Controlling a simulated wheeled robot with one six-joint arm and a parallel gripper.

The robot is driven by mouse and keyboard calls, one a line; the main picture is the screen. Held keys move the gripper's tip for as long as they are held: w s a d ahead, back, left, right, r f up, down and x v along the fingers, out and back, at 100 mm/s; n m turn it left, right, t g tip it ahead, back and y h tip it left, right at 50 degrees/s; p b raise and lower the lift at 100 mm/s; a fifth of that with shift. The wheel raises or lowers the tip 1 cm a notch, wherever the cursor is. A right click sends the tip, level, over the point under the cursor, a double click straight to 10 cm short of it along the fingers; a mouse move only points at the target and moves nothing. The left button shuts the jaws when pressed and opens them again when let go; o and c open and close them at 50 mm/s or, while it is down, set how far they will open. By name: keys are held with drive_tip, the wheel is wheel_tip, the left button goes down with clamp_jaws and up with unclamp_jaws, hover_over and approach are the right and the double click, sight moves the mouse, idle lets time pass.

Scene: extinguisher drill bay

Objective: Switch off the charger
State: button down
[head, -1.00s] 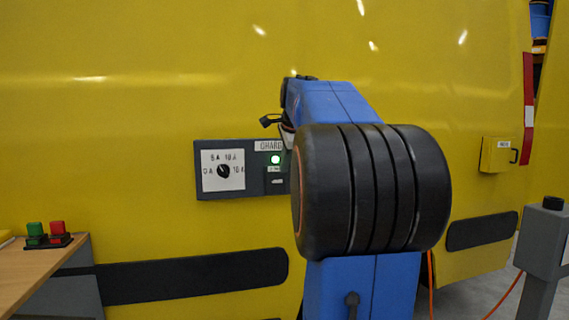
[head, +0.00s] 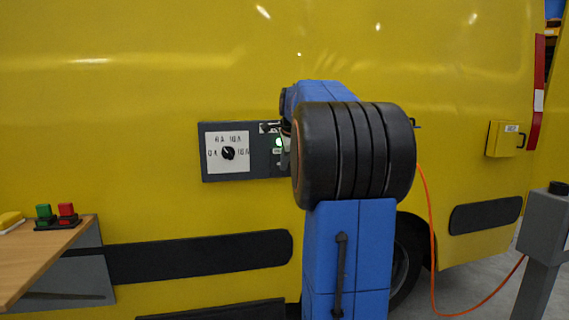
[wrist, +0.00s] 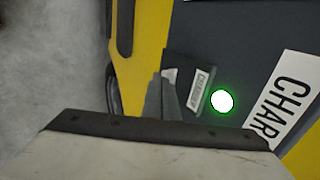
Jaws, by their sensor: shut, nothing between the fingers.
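The charger panel (head: 213,168) is a dark grey box on the yellow van side in the head view, with a white dial plate and a black knob (head: 228,153). A green lamp (head: 278,142) glows at its right; it also shows lit in the wrist view (wrist: 222,101). In the wrist view a dark switch block (wrist: 178,62) with a small white label lies beside the lamp, and the large label (wrist: 285,100) is partly cut off. My gripper (wrist: 163,82) is shut and empty, its fingers overlapping the switch block; I cannot tell whether they touch. My arm hides the panel's right end in the head view.
A wooden table (head: 40,255) with green and red buttons (head: 57,214) stands at left. A small yellow box (head: 502,140) is on the van at right. An orange cable (head: 430,230) hangs toward a grey post (head: 545,235). Bare floor shows between them.

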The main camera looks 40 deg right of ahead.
drive_tip(key=shift+w+f, duration=0.15)
drive_tip(key=shift+f, duration=0.1)
drive_tip(key=shift+d+r, duration=0.1)
drive_tip(key=shift+r, duration=0.1)
drive_tip(key=shift+r, duration=0.65)
